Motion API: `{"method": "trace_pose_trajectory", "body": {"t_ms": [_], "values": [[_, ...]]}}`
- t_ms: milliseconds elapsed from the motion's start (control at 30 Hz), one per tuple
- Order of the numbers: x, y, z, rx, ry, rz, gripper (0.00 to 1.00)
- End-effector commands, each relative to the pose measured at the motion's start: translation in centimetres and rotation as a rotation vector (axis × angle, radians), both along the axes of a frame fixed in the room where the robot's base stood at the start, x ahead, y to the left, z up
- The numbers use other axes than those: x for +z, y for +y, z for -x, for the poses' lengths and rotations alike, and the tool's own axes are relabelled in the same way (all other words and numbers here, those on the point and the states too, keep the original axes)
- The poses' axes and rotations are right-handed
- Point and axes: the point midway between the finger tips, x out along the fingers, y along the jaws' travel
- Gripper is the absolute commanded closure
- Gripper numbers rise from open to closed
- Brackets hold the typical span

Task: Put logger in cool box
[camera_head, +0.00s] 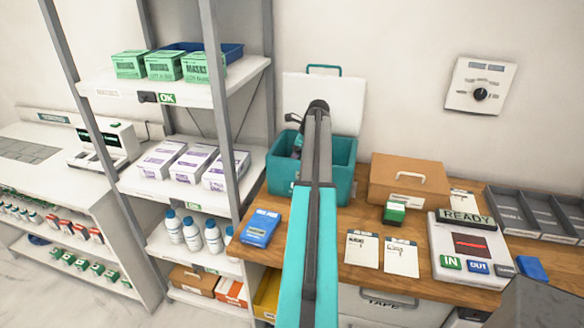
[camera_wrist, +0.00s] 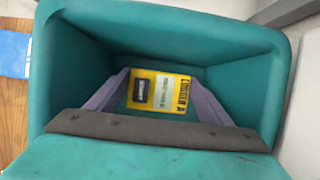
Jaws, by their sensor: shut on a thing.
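The cool box (camera_head: 342,181) is a teal bin on the wooden counter, with its white lid (camera_head: 345,105) raised behind it. The logger (camera_wrist: 172,96) is a yellow tag with a dark screen and a pale label. My gripper (camera_wrist: 160,90) is shut on the logger, with one grey-purple finger at each side. In the wrist view the logger and fingers are inside the outline of the box's teal walls (camera_wrist: 75,70). I cannot tell whether the logger touches the floor. In the head view my arm and the box hide the logger.
A blue pack (camera_head: 260,228) lies left of the box. Cards (camera_head: 361,248), a READY device (camera_head: 465,255) and a grey divided tray (camera_head: 535,212) are further right. A shelf post (camera_head: 222,100) rises at left.

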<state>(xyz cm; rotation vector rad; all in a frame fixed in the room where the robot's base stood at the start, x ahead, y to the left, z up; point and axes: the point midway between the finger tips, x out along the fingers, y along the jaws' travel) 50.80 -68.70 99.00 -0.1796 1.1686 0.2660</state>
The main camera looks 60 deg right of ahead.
Motion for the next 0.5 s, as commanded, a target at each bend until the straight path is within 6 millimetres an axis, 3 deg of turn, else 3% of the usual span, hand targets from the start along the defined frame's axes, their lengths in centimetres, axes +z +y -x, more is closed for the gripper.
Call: {"method": "trace_pose_trajectory", "body": {"t_ms": [267,500], "values": [[-2.5,0.1,0.0,0.002,0.0,-0.001,0.57],[-2.9,0.1,-0.1,0.002,0.0,0.0,0.57]]}}
